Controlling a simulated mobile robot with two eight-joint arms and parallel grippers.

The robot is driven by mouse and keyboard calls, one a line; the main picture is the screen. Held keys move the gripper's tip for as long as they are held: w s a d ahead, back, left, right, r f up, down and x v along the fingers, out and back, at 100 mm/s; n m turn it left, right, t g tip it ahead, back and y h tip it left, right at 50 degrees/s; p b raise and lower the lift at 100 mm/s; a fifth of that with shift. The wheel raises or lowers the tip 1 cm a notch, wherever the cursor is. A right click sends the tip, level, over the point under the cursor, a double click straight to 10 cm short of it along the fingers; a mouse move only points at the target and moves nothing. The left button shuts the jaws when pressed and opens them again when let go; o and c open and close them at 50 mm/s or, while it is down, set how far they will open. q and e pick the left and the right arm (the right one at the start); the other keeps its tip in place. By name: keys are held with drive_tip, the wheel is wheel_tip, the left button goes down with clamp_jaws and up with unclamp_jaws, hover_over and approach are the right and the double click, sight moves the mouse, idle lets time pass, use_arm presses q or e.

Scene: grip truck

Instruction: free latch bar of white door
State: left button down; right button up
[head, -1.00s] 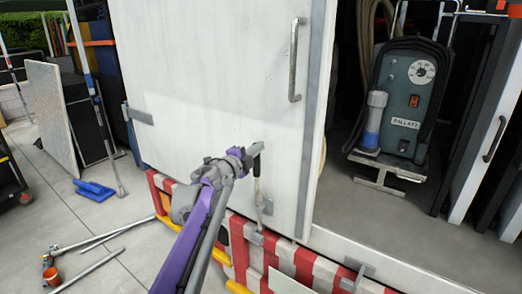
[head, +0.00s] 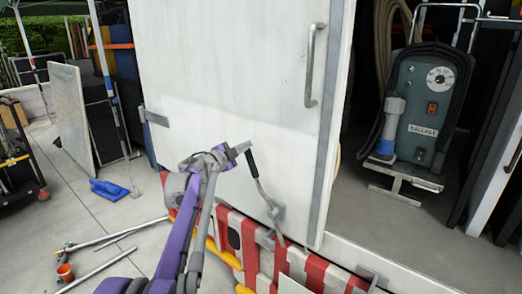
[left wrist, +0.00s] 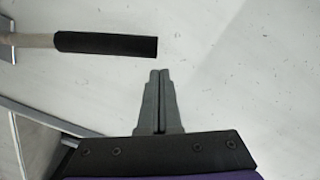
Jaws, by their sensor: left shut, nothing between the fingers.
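The white door (head: 235,70) fills the middle of the head view, with a grey handle (head: 312,65) at its upper right. The latch bar (head: 262,188) is on its lower part, with a black grip (head: 252,163) on top. The bar is tilted, its grip end leaning left of the bracket (head: 277,211). My left gripper (head: 242,148) is shut and empty, close beside the grip. In the left wrist view the gripper (left wrist: 159,90) has its fingertips together, and the black grip (left wrist: 105,44) is apart from them, up and left. My right gripper is not in view.
A red and white barrier (head: 262,262) runs below the door. A teal ballast unit (head: 420,105) stands in the opening at right.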

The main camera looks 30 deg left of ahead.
use_arm(q)
drive_tip(key=w+a+f+n+b, duration=0.1)
drive_tip(key=a+f+n, duration=0.5)
drive_tip(key=a, duration=0.6)
drive_tip(key=a+f+n+b, duration=0.1)
drive_tip(key=a+f+n, duration=0.1)
drive_tip(key=a+f, duration=0.2)
drive_tip(key=a+f+n+b, duration=0.2)
drive_tip(key=a+f, duration=0.1)
drive_tip(key=f, duration=0.8)
drive_tip(key=shift+w+a+h, duration=0.2)
drive_tip(key=shift+a+h, duration=0.1)
drive_tip(key=shift+a, duration=0.1)
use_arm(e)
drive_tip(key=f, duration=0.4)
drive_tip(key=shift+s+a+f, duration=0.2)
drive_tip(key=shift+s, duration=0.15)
use_arm(q)
drive_tip(key=shift+f, duration=0.15)
drive_tip(key=shift+d, duration=0.1)
